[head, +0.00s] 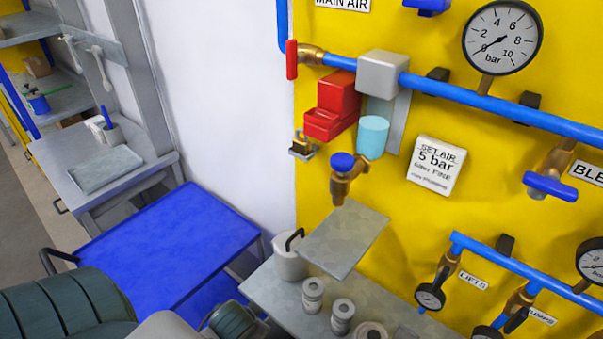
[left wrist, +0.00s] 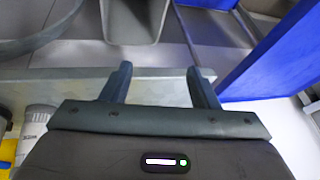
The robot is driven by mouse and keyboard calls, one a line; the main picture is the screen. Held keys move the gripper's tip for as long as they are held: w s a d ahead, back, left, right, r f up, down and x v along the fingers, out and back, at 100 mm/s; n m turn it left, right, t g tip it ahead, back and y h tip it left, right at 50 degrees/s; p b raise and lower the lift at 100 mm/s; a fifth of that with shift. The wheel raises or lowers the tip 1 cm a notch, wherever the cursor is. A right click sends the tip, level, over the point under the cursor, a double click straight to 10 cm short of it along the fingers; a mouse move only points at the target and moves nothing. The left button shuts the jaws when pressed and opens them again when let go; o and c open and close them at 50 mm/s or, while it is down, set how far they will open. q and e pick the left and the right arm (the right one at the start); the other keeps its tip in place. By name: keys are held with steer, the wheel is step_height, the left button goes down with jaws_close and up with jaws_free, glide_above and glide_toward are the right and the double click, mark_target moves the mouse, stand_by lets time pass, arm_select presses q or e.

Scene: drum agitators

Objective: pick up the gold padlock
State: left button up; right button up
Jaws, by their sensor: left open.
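The gold padlock (head: 302,146) is small and sits at the left edge of the yellow panel, left of and below the red block. It appears to rest on or hang at a small grey holder; the exact contact is too small to tell. My left gripper (left wrist: 160,85) is open and empty in the left wrist view, its two dark fingers spread apart. The padlock is not visible in that view. In the head view my left arm shows at the bottom left, well below the padlock, and the fingertips cannot be made out. My right gripper is not in view.
The yellow panel (head: 400,215) carries blue pipes, a gauge (head: 502,38), a red block (head: 332,108) and a brass valve (head: 345,178). A small grey shelf (head: 343,243) juts out below. A blue cart (head: 165,240) stands left. The white wall beside the padlock is clear.

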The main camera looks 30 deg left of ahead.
arm_select(q)
step_height(320, 180, up, 10)
steer(key=a+t+p, duration=0.1)
steer(key=m+t+h, duration=0.1)
steer(key=t+h, duration=0.3)
steer(key=t, duration=0.8)
glide_toward(300, 134)
steer(key=w+f, duration=0.1)
steer(key=w+b, duration=0.3)
steer(key=shift+w+d+b, duration=0.15)
steer(key=shift+b, duration=0.25)
steer(key=shift+w+r+p, duration=0.25)
steer(key=shift+p, duration=0.1)
steer(key=shift+w, duration=0.65)
steer(key=shift+w+d+p, duration=0.15)
steer(key=shift+w+p, duration=0.2)
steer(key=shift+w, duration=0.2)
steer(key=shift+w+r+p, duration=0.1)
steer(key=shift+w+p, duration=0.45)
steer(key=shift+p, duration=0.15)
steer(key=shift+w+d+p, duration=0.15)
steer(key=shift+w+p, duration=0.45)
steer(key=shift+w, duration=0.1)
steer(key=shift+w+d+p, duration=0.1)
steer(key=shift+w+p, duration=0.5)
steer(key=shift+w, duration=0.7)
steer(key=shift+f, duration=0.2)
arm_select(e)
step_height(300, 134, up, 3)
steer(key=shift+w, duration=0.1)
